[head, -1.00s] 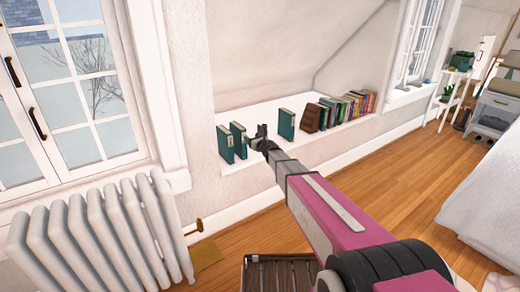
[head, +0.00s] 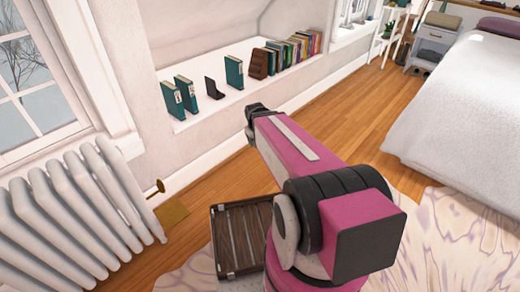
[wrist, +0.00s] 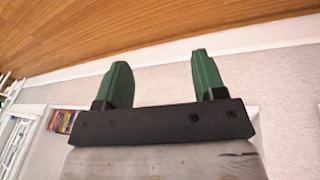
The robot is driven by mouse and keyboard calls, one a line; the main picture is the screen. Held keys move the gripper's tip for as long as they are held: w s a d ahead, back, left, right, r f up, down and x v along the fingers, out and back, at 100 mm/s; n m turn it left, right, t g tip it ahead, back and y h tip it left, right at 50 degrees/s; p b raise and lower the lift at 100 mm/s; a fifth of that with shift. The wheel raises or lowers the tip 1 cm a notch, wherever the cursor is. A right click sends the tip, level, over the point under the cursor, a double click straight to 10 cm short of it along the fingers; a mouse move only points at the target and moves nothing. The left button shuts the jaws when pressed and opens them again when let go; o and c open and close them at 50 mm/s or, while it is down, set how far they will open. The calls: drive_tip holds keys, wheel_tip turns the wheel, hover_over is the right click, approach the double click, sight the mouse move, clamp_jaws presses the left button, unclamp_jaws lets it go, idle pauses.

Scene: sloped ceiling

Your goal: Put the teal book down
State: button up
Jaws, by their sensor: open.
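Three teal books stand upright on the white wall ledge in the head view. Two are close together at the left, the outer teal book (head: 172,99) and the inner teal book (head: 186,93); the third teal book (head: 234,72) stands farther right. I cannot tell which one the task names. My gripper (wrist: 160,62) is open and empty in the wrist view, its two green fingers apart before bare wall and floor. In the head view my arm's end is in front of and below the ledge, clear of the books; the fingertips are mostly hidden there.
A black bookend (head: 213,88) stands between the teal books. A brown bookend (head: 258,64) and a row of coloured books (head: 295,46) fill the ledge's right part. A radiator (head: 85,210) stands at left, a slatted brown box (head: 240,238) on the floor, a bed (head: 460,105) at right.

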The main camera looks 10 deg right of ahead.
drive_tip(key=s+m+g+y, duration=0.1)
drive_tip(key=s+m+g, duration=0.1)
drive_tip(key=s+m, duration=0.2)
drive_tip(key=s, duration=0.3)
drive_tip(key=shift+s+a+r+g, duration=0.3)
drive_tip(key=shift+s+a+g, duration=0.05)
drive_tip(key=shift+g, duration=0.05)
